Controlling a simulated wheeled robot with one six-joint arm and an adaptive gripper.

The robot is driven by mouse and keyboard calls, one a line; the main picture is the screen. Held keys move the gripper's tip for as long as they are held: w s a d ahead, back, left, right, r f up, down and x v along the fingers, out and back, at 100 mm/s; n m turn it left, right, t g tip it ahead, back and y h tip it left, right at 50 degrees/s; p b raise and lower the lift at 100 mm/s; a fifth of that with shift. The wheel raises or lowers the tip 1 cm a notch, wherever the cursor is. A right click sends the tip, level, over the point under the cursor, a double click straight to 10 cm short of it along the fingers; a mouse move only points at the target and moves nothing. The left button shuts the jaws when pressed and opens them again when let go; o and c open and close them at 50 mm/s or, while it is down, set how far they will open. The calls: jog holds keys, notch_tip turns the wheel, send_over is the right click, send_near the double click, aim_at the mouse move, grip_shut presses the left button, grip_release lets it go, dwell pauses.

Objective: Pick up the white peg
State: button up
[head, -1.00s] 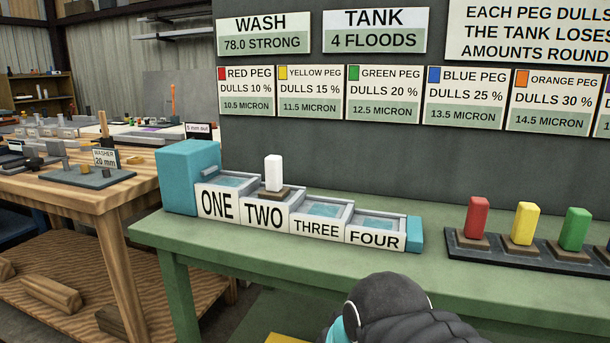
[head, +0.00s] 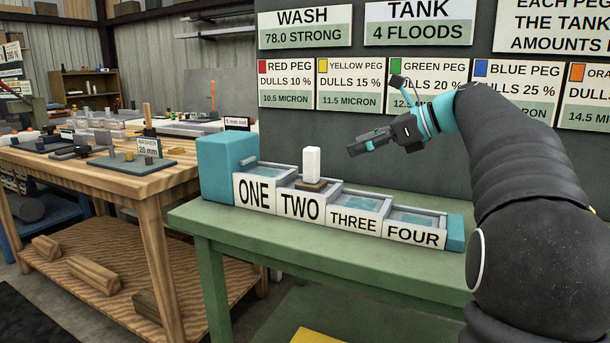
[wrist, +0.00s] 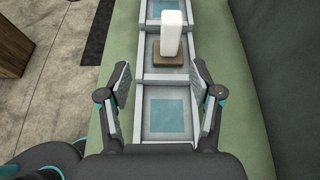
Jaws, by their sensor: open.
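The white peg (head: 312,164) stands upright on a brown base in the compartment labelled TWO of the tank (head: 228,168). In the wrist view the white peg (wrist: 173,34) shows beyond the fingertips, near the top and slightly right of the middle, above its brown base (wrist: 169,53). My gripper (head: 352,150) is open and empty, to the right of the peg in the head view and apart from it. In the wrist view my gripper (wrist: 159,82) has its two fingers spread over the tank, with a compartment with blue water between them.
The tank rests on a green table (head: 225,222); compartments THREE (head: 355,212) and FOUR (head: 414,226) hold no peg. A dark wall with signs stands behind. A wooden workbench (head: 100,188) with many small parts is at the left.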

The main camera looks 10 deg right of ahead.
aim_at(318, 151)
jog(key=shift+m, duration=0.3)
jog(key=x, duration=0.2)
jog(key=w+x, duration=0.1)
jog(key=x, duration=0.2)
jog(key=r+b+x, duration=0.1)
jog(key=x, duration=0.1)
jog(key=shift+w+f, duration=0.25)
jog(key=shift+w, duration=0.15)
jog(key=shift+w+r+x, duration=0.1)
jog(key=shift+r+x, duration=0.05)
jog(key=shift+x, duration=0.75)
jog(key=shift+w+r+x, duration=0.1)
jog(key=shift+w+x, duration=0.05)
jog(key=shift+x, duration=0.75)
jog(key=shift+w+r+x, duration=0.1)
jog(key=shift+r+x, duration=0.05)
jog(key=shift+x, duration=0.75)
grip_shut()
